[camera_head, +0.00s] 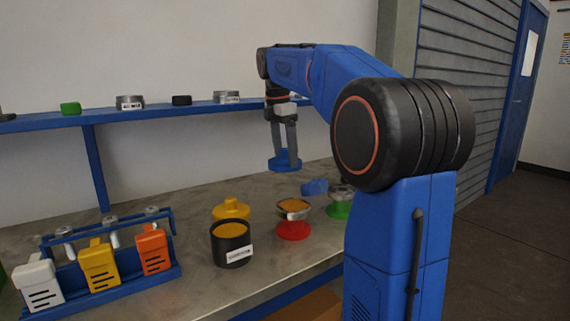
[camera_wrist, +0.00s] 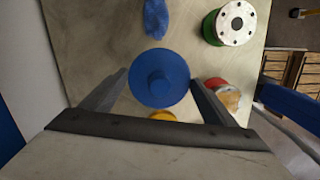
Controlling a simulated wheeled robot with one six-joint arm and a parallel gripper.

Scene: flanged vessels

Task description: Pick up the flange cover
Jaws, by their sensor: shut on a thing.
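A blue flange cover (camera_head: 285,162), a round disc with a raised knob, hangs in the air above the workbench. My gripper (camera_head: 284,150) points down and is shut on its knob. In the wrist view the blue cover (camera_wrist: 159,78) sits between the two fingers of my gripper (camera_wrist: 160,84). A yellow cover (camera_head: 231,208) rests on the bench behind a black cup (camera_head: 231,242) with yellow-orange contents. The flanged vessels stand to the right: one with a red base (camera_head: 293,230) and orange contents, and one with a green body (camera_head: 339,209) and grey flange.
A blue rack (camera_head: 110,285) with white, yellow and orange containers stands at the left. A blue shelf (camera_head: 150,113) along the wall holds several small parts. A blue item (camera_head: 314,187) lies near the green vessel. The bench (camera_head: 190,250) is clear between rack and black cup.

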